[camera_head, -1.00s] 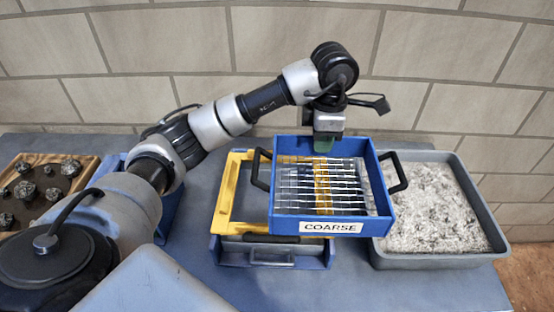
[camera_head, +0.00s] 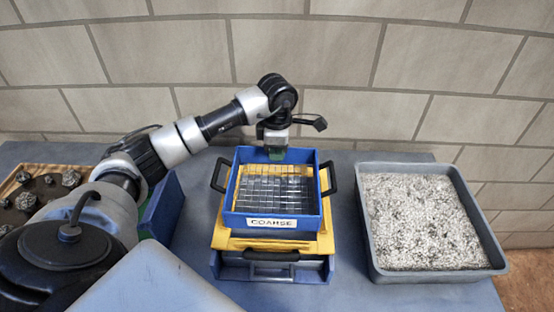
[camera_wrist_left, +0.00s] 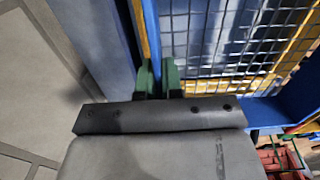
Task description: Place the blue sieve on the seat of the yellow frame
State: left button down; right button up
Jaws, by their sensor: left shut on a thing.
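The blue sieve (camera_head: 229,196) has a wire mesh floor, two black side handles and a COARSE label on its front wall. In the head view it is over the yellow frame (camera_head: 218,239), which shows at its sides, front and through the mesh. I cannot tell whether the sieve rests on the frame or hangs just above it. My left gripper (camera_head: 275,153) is shut on the sieve's back wall; its green fingers (camera_wrist_left: 158,78) pinch the wall in the left wrist view. My right gripper is not in view.
The frame sits on a blue base with a dark-handled drawer (camera_head: 270,257). A grey tray of pale gravel (camera_head: 374,242) stands to the right, with clear table between. A wooden tray of dark rocks (camera_head: 22,178) and a blue bin (camera_head: 166,206) are at left. A block wall is behind.

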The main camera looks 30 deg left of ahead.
aim_at(277, 163)
pick_arm(q)
jog(key=shift+f, duration=0.4)
notch_tip(277, 163, down, 2)
jog(key=shift+f+p, duration=0.2)
jog(key=shift+p, duration=0.35)
jog(key=shift+f, duration=0.3)
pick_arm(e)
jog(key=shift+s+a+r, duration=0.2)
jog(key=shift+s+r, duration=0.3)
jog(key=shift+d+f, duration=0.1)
pick_arm(q)
jog(key=shift+f, duration=0.2)
jog(key=c, duration=1.3)
grip_release()
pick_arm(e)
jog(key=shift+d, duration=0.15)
pick_arm(q)
jog(key=shift+r, duration=0.1)
